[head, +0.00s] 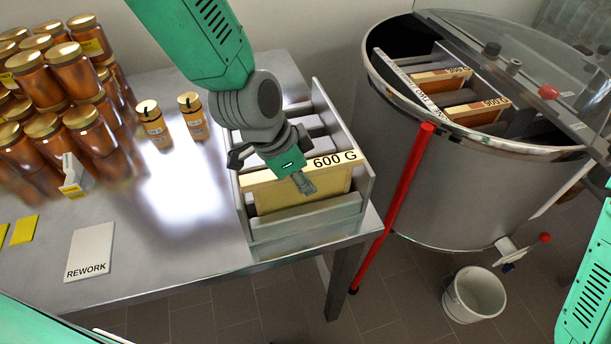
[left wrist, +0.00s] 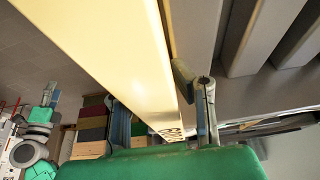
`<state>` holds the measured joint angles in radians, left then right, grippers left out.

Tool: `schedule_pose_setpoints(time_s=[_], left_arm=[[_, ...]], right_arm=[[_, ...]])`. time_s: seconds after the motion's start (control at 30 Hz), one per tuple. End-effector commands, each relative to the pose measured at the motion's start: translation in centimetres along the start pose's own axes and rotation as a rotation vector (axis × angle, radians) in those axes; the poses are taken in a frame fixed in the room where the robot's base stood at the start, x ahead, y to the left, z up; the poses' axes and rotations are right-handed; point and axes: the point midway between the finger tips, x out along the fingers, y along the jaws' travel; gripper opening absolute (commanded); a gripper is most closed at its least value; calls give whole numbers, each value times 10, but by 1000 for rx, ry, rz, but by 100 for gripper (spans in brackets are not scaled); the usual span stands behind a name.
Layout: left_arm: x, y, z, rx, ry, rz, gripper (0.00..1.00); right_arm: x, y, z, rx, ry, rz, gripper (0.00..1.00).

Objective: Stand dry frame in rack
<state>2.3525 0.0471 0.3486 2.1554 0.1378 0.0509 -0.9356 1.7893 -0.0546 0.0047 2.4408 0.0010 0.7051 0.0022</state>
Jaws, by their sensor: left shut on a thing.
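My left gripper (head: 272,172) is shut on a frame labelled 600 G (head: 300,190), gripping it by its top bar. The frame is upright with a pale cream face, in the front part of the grey slotted rack (head: 305,226) on the steel table. Its lower edge is down behind the rack's front wall; I cannot tell whether it rests on the bottom. In the left wrist view the frame (left wrist: 110,45) runs between the fingers (left wrist: 165,115), with grey rack dividers (left wrist: 245,40) beside it. My right gripper is not in view; only part of my right arm shows at the right edge.
The steel drum (head: 460,190) at right has a clear lid and holds frames labelled 900 G (head: 440,76). A red bar (head: 405,190) stands between drum and table. Stacked jars (head: 75,75), two small jars (head: 155,125) and a REWORK card (head: 90,252) occupy the table. A white bucket (head: 474,295) is on the floor.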

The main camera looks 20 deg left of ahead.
Motion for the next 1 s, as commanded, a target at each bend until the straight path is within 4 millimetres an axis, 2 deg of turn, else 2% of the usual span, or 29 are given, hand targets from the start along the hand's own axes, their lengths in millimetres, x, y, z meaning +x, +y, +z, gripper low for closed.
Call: schedule_pose_setpoints(time_s=[0.77,0.8,0.87,1.0], left_arm=[[2,0,0,1,1,-1,0],[2,0,0,1,1,-1,23],[2,0,0,1,1,-1,44],[2,0,0,1,1,-1,44]], right_arm=[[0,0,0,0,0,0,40],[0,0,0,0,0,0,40],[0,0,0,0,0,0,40],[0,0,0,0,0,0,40]])
